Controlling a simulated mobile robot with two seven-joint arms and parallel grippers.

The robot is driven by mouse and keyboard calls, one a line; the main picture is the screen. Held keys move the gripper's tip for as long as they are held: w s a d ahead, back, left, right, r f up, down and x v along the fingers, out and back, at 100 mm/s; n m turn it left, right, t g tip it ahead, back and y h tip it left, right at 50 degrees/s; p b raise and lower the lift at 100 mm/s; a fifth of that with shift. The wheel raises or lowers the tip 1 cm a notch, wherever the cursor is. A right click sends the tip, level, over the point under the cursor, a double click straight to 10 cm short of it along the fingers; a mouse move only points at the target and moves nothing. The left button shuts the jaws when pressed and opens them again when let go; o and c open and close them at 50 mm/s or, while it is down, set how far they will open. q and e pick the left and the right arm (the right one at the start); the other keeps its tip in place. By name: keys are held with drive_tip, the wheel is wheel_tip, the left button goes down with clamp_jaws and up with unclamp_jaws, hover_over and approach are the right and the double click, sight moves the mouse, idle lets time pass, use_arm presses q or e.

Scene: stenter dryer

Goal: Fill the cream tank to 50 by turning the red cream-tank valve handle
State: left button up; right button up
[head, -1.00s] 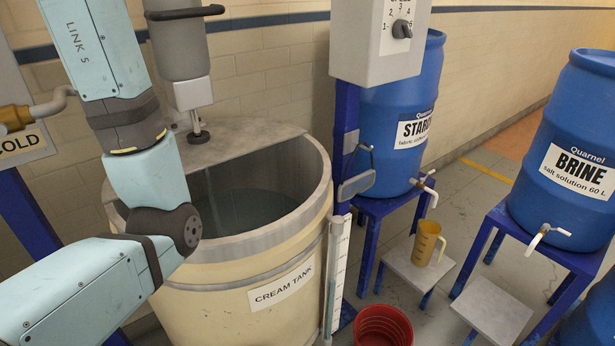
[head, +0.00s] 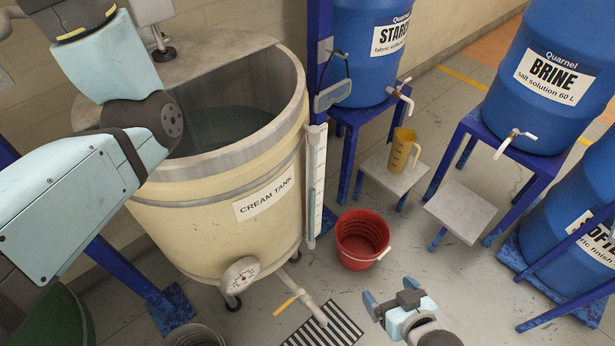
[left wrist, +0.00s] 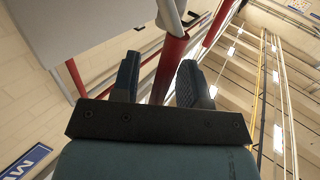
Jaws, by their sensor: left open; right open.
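The cream tank (head: 218,215) is a round cream-coloured tub at the left of the head view, with dark liquid inside and a label on its front. A white scale strip (head: 318,185) with a clear tube stands at its right side; its marks are too small to read. No red valve handle can be made out in the head view. My left gripper (left wrist: 158,80) is open in the left wrist view, with a red bar (left wrist: 166,68) behind its fingers; I cannot tell what the bar belongs to. My right gripper (head: 391,294) is open and empty, low in the head view.
A red bucket (head: 360,240) stands on the floor right of the tank. Blue drums (head: 550,85) on stands and a yellow jug (head: 402,150) are at the right.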

use_arm(q)
drive_tip(key=w+d, duration=0.1)
drive_tip(key=d, duration=1.2)
drive_tip(key=shift+w+r+p, duration=0.15)
drive_tip(key=shift+w+p, duration=0.1)
drive_tip(key=shift+p, duration=0.1)
